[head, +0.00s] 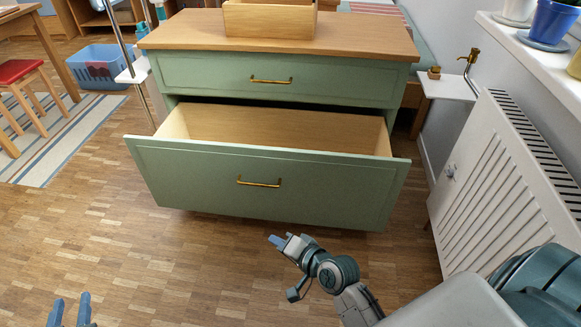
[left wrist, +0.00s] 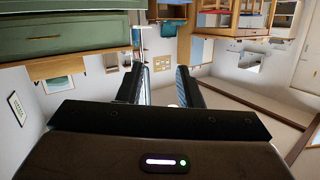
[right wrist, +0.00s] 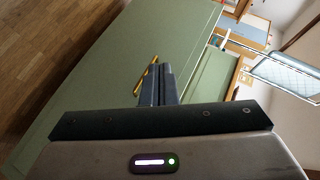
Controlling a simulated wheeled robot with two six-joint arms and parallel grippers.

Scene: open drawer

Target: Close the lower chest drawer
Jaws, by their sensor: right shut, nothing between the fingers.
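The green chest's lower drawer (head: 170,180) is pulled far out in the head view. Its brass handle (head: 258,182) is on the middle of the front, and its wooden inside looks empty. The upper drawer (head: 220,75) is closed. My right gripper (head: 276,240) is shut and empty, in front of and below the lower drawer front, pointing towards it. In the right wrist view the drawer front (right wrist: 100,75) fills much of the picture, with the handle (right wrist: 140,78) beside the shut fingers. My left gripper (head: 70,312) is open and empty at the bottom left, away from the chest.
A white radiator (head: 500,190) stands close on the right, with potted plants on the sill above it. A wooden box (head: 268,20) sits on the chest top. A red-topped stool (head: 18,72) and a blue basket (head: 95,65) are at the left. The floor before the drawer is clear.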

